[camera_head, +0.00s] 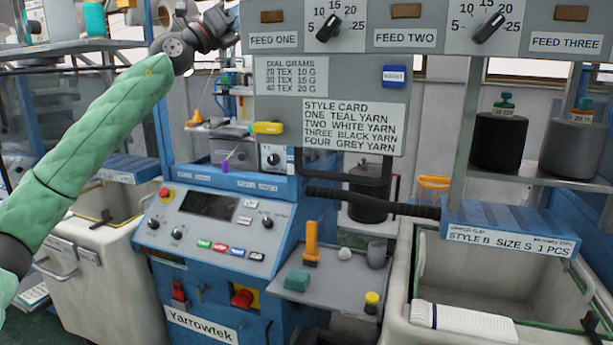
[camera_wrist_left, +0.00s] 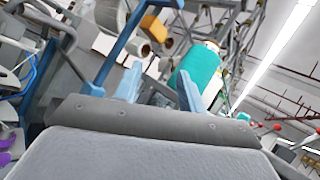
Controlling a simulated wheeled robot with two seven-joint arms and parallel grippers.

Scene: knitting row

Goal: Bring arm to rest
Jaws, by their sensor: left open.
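My left arm, in a green quilted sleeve, rises from the lower left of the head view to its wrist joints at the top. Its gripper lies beyond the head view. In the left wrist view my left gripper (camera_wrist_left: 159,88) has its two pale blue fingers apart, with nothing held between them. A teal yarn cone (camera_wrist_left: 202,66) stands in the background behind the right finger. My right arm and gripper are in neither view.
The blue knitting machine with its control panel (camera_head: 210,217) stands ahead. A grey feed board (camera_head: 338,75) hangs above. A grey side tray (camera_head: 330,277) holds small items. A bin (camera_head: 520,270) with a white rolled knit (camera_head: 462,322) is at right.

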